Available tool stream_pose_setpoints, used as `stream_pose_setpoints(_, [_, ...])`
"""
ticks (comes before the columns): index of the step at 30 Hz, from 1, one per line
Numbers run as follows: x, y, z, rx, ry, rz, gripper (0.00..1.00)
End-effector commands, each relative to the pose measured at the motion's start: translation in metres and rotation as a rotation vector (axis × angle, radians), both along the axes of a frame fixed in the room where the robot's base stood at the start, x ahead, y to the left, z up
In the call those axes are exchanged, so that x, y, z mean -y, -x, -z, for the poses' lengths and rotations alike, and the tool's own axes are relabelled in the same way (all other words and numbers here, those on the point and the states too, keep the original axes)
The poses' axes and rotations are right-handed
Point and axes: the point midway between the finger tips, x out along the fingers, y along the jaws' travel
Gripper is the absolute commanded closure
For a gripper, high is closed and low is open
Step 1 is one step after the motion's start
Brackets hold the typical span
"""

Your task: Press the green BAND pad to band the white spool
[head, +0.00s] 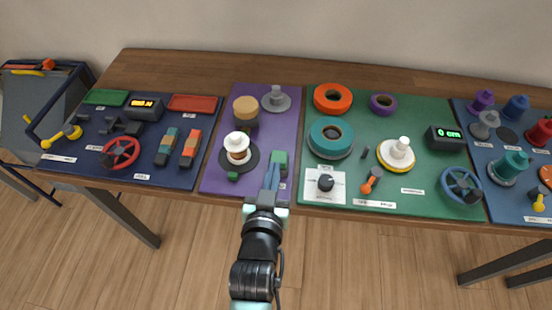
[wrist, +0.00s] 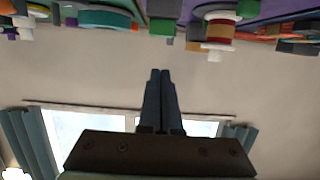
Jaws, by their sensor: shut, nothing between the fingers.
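The white spool (head: 237,140) stands upright on a dark round base on the purple mat, with a brown-orange band around its middle. It also shows, inverted, in the wrist view (wrist: 219,15). A green block (head: 280,157), which looks like the BAND pad, sits right of the spool; its lettering is too small to read. A green block also shows in the wrist view (wrist: 163,27), beyond my fingertips. My gripper (head: 271,170) is shut and empty at the mat's front, close to the green block. I cannot tell whether they touch. The wrist view shows the fingers together (wrist: 160,73).
A small green piece (head: 232,176) lies at the spool base's front. An orange-topped spool (head: 245,106) and a grey spool (head: 276,97) stand behind. Right, the green mat holds a teal ring (head: 331,133) and a black knob (head: 325,182). Left are teal and orange clips (head: 167,143).

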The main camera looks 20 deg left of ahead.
Motion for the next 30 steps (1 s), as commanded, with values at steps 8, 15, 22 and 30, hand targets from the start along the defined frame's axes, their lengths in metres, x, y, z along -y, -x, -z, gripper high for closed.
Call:
stream_pose_setpoints(8, [0.010,0.034,-0.009,0.000,-0.001,0.001,1.00])
stream_pose_setpoints(15, [0.012,0.040,-0.011,0.002,-0.001,0.001,1.00])
stream_pose_setpoints(22, [0.012,0.040,-0.011,0.002,-0.001,0.000,1.00])
stream_pose_setpoints(30, [0.012,0.039,-0.012,0.003,-0.002,0.001,1.00])
